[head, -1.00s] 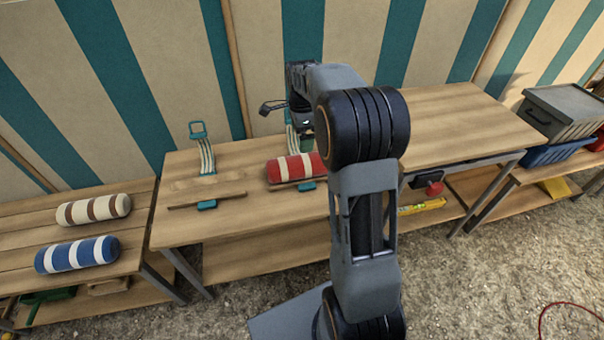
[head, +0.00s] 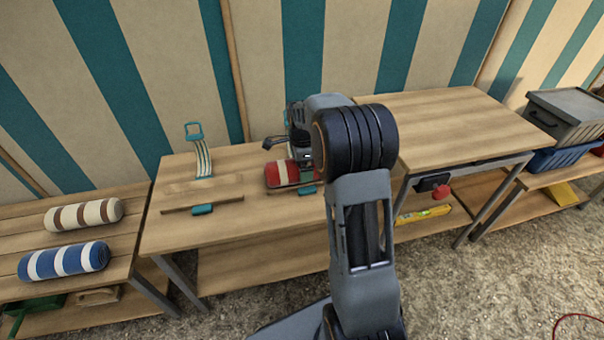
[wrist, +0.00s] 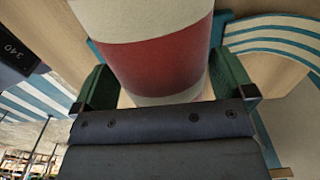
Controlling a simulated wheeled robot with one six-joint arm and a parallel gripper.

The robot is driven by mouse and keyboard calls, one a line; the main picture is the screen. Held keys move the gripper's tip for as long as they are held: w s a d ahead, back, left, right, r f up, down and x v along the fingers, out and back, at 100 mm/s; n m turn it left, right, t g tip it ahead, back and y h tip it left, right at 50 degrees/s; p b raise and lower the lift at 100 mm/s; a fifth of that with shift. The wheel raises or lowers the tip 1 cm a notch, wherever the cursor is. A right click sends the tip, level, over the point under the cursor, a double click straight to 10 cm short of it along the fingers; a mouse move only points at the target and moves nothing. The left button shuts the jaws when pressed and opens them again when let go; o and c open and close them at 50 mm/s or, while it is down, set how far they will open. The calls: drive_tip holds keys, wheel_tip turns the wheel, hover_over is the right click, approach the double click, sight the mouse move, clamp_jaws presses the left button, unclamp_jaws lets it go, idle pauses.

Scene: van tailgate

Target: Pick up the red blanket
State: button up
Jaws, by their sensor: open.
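The red blanket (head: 281,175) is a roll with red and cream bands. It lies on its side on a wooden board on the middle bench, and my gripper hides its right part in the head view. In the wrist view the red blanket (wrist: 165,58) runs between the two green fingers of my gripper (wrist: 164,80). My gripper is open, with one finger on each side of the roll. I cannot tell whether the fingers touch it. In the head view my gripper (head: 303,161) is low over the blanket.
A teal-edged strap (head: 203,160) and an empty wooden board (head: 202,192) lie left of the blanket. A brown-striped roll (head: 83,215) and a blue-striped roll (head: 64,261) lie on the lower left bench. A raised wooden top (head: 440,120) stands to the right. The striped wall is close behind.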

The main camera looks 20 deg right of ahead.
drive_tip(key=shift+f, duration=0.75)
drive_tip(key=shift+r, duration=0.1)
drive_tip(key=c, duration=0.8)
